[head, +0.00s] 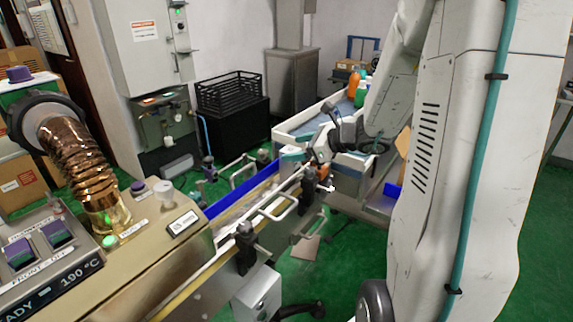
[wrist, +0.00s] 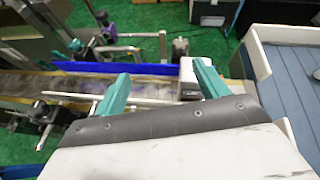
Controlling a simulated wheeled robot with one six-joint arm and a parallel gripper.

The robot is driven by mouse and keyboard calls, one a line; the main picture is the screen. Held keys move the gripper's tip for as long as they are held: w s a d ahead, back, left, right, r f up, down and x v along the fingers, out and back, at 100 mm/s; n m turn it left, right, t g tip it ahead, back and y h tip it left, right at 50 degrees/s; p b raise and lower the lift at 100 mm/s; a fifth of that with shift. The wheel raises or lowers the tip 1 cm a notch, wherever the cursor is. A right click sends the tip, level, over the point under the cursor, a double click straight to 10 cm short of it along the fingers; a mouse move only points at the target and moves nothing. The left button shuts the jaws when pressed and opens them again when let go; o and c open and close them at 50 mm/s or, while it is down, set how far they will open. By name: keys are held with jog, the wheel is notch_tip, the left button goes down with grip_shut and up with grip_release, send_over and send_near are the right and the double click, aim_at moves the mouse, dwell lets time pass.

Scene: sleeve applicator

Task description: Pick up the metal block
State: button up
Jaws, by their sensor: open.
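My gripper (head: 295,157) is over the far end of the conveyor in the head view. Its two teal fingers are spread apart with nothing between them in the wrist view (wrist: 160,82). A pale grey, box-shaped piece (wrist: 187,76) is on the conveyor line beside the right fingertip; it may be the metal block, but I cannot tell for sure. The right finger partly covers it.
The conveyor (wrist: 65,85) has a blue side rail (wrist: 110,68), guide rods and dark clamps along it. A white-rimmed tray table (wrist: 262,75) stands to the right, holding bottles (head: 357,82) in the head view. The heat machine (head: 150,245) is at the near left.

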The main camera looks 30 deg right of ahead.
aim_at(292, 150)
jog(key=w+d+f+m+t+h, duration=0.1)
jog(key=d+f+m+h, duration=0.15)
jog(key=d, duration=0.25)
jog(key=shift+m+y, duration=0.35)
jog(key=shift+m, duration=0.1)
jog(key=x, duration=0.7)
jog(key=shift+w+a, duration=0.1)
jog(key=shift+w, duration=0.05)
grip_shut()
